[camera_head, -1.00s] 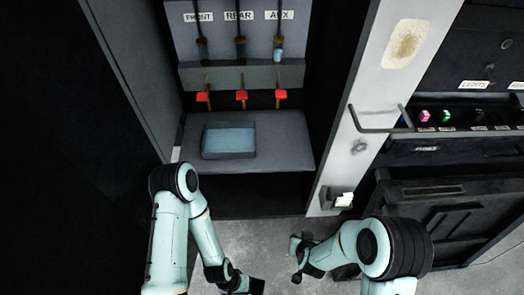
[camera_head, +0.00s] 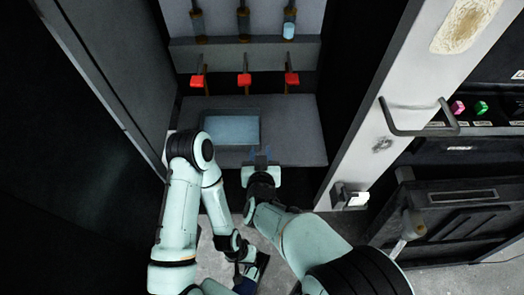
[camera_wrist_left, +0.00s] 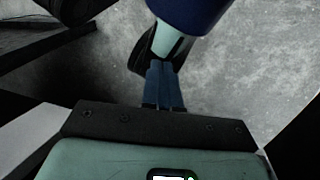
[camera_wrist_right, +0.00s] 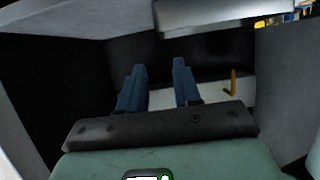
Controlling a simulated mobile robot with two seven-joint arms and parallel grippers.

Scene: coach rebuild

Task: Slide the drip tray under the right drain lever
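The drip tray (camera_head: 232,130), a shallow dark-rimmed tray with a blue-grey inside, sits on the grey shelf (camera_head: 297,130). It is below and in front of the left and middle red levers. The right drain lever (camera_head: 291,79) is red, up and to the right of the tray. My right gripper (camera_head: 261,154) is at the shelf's front edge, by the tray's near right corner. Its fingers are apart and empty in the right wrist view (camera_wrist_right: 159,82). Whether it touches the tray is unclear. My left gripper is low over the floor, its fingers together in the left wrist view (camera_wrist_left: 163,85).
The left red lever (camera_head: 197,81) and middle red lever (camera_head: 244,79) hang beside the right one. The shelf is clear right of the tray. A pale post with a grey handle (camera_head: 418,119) stands at the right. A dark cabinet wall closes the left side.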

